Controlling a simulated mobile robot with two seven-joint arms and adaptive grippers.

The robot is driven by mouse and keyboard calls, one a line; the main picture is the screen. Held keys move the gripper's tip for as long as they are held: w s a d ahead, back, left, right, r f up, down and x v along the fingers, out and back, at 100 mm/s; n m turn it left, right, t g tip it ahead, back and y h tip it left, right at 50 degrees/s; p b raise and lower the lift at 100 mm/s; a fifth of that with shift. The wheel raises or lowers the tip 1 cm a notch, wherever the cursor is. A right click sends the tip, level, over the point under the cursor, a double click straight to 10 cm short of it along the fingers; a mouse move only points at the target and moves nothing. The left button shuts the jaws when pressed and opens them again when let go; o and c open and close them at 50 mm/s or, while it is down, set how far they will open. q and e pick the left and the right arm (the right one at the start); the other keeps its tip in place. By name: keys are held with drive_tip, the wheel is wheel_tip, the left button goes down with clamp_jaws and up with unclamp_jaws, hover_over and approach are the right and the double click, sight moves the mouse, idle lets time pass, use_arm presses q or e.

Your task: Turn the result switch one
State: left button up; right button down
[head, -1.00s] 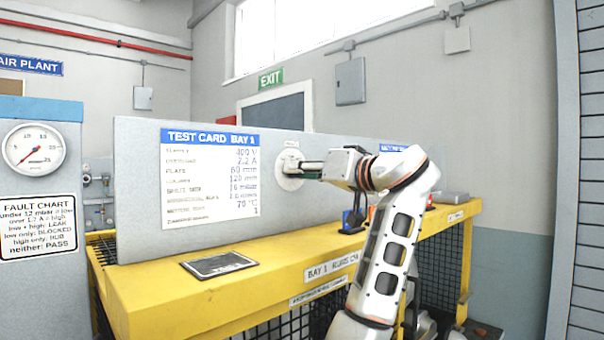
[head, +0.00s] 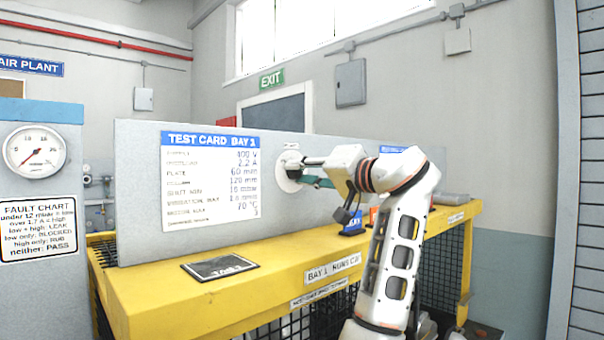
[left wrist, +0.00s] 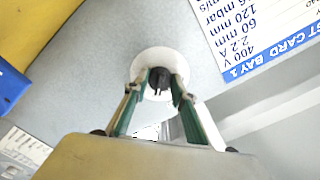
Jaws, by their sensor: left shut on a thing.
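The switch is a black knob (left wrist: 160,78) on a round white plate (left wrist: 152,58) fixed to the grey panel. In the head view the white plate (head: 286,170) sits to the right of the test card, and the knob is mostly hidden by the fingers. My left gripper (head: 302,171) reaches it from the right. In the left wrist view the green-lined fingers of my left gripper (left wrist: 159,90) stand on both sides of the knob and are shut on it. My right gripper is not in view.
The panel carries the test card (head: 210,180) and stands on a yellow bench (head: 160,298). A dark tablet-like plate (head: 220,267) lies on the bench front. A blue item (head: 352,224) stands below my gripper. A pressure gauge (head: 35,150) and fault chart (head: 38,228) are at left.

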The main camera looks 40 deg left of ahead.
use_arm(q)
drive_tip(key=o, duration=1.1)
drive_tip(key=d, duration=0.7)
drive_tip(key=shift+s+d, duration=0.25)
drive_tip(key=shift+s, duration=0.05)
